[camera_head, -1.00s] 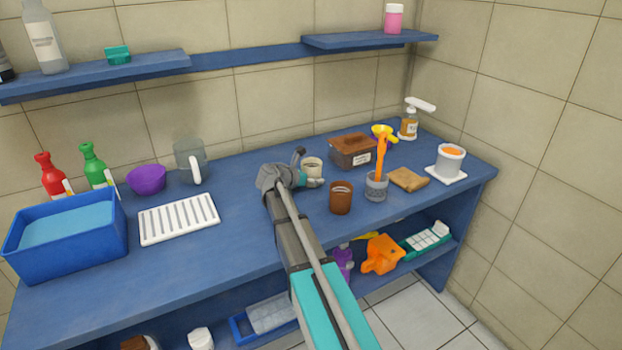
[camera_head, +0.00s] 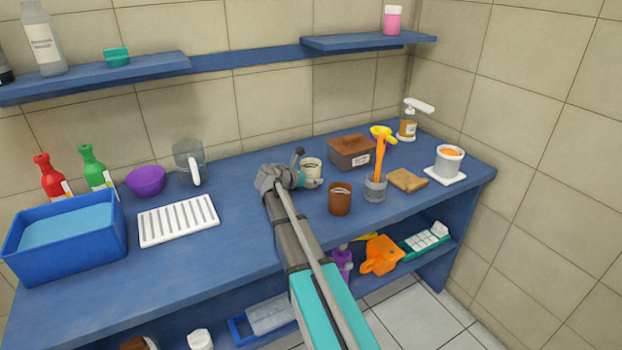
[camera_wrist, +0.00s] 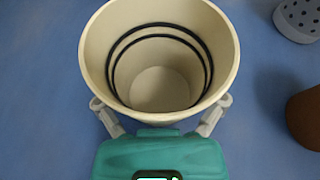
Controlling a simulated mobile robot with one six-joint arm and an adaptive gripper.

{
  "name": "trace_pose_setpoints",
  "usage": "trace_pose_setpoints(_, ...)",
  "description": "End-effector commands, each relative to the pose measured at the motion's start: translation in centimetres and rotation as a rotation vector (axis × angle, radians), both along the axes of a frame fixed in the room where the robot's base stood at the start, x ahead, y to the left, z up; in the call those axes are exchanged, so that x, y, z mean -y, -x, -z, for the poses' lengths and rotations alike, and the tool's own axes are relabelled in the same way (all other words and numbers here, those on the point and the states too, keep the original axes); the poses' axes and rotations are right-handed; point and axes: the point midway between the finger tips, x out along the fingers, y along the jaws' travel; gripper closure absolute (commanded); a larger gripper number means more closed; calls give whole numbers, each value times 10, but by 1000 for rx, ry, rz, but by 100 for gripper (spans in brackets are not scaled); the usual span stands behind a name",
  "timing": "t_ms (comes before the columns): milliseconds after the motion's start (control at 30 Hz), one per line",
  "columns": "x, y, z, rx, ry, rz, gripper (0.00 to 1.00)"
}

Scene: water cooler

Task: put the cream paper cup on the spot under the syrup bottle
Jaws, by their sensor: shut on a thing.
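The cream paper cup (camera_head: 311,167) is upright near the middle of the blue counter, just left of a brown cup. In the wrist view the cup (camera_wrist: 222,62) fills the upper middle, open end toward the camera, with dark rings inside and nothing else in it. My gripper (camera_head: 308,182) is shut on the cup; its two fingers (camera_wrist: 160,113) press on either side of it. I cannot tell if the cup's base touches the counter. The syrup bottle (camera_head: 408,122), amber with a white pump spout, stands at the back right. The spot under its spout is not clearly visible.
A brown cup (camera_head: 340,199), a grey holder (camera_head: 375,188) with an orange-handled tool, a brown box (camera_head: 350,152) and a tan sponge (camera_head: 407,181) stand between my gripper and the bottle. A white pot (camera_head: 449,162) is at right. The counter's front middle is clear.

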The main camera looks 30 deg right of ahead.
Motion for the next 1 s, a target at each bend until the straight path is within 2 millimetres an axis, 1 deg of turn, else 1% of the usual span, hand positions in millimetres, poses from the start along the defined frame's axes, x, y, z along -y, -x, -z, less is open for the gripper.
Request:
trace_pose_setpoints(267,0,0,-20,0,0,0,49)
trace_pose_setpoints(400,0,0,-34,0,0,0,49)
trace_pose_setpoints(500,3,12,-45,0,0,1,49)
trace_pose_setpoints(933,12,55,-96,0,0,1,49)
trace_pose_setpoints(1000,16,74,-101,-1,0,2,49)
